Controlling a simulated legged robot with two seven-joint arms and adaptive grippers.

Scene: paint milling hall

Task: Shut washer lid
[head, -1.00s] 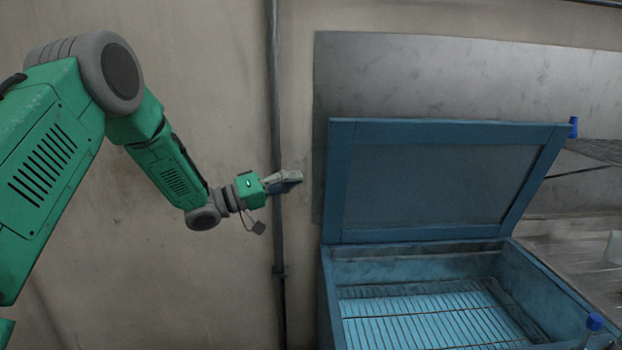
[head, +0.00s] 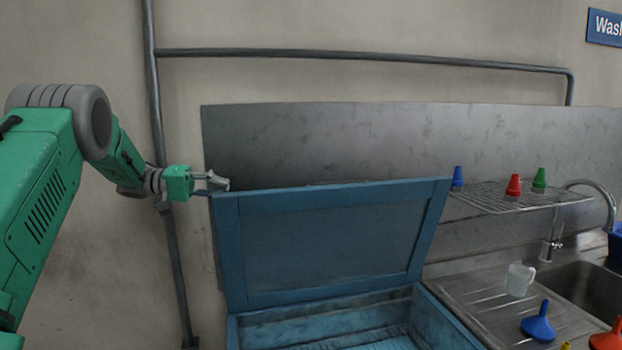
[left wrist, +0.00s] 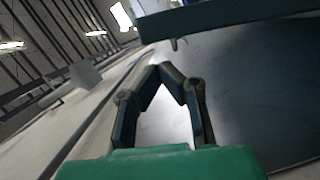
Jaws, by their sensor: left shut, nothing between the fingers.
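The blue washer lid (head: 330,240) stands raised and open, tilted back above the blue washer box (head: 330,318) in the head view. My left gripper (head: 222,182) is at the lid's upper left corner, its fingers shut and empty, beside or just behind the top edge. Whether it touches the lid cannot be told. In the left wrist view, the fingertips (left wrist: 165,70) meet, and the lid's edge (left wrist: 220,22) passes above them. The washer's inside is mostly cut off below. My right gripper is not in view.
A grey metal panel (head: 400,135) covers the wall behind the lid. A wire shelf (head: 490,200) with coloured funnels is at the right. Below it are a draining board with a white jug (head: 518,280), a blue funnel (head: 538,322) and a sink (head: 585,285).

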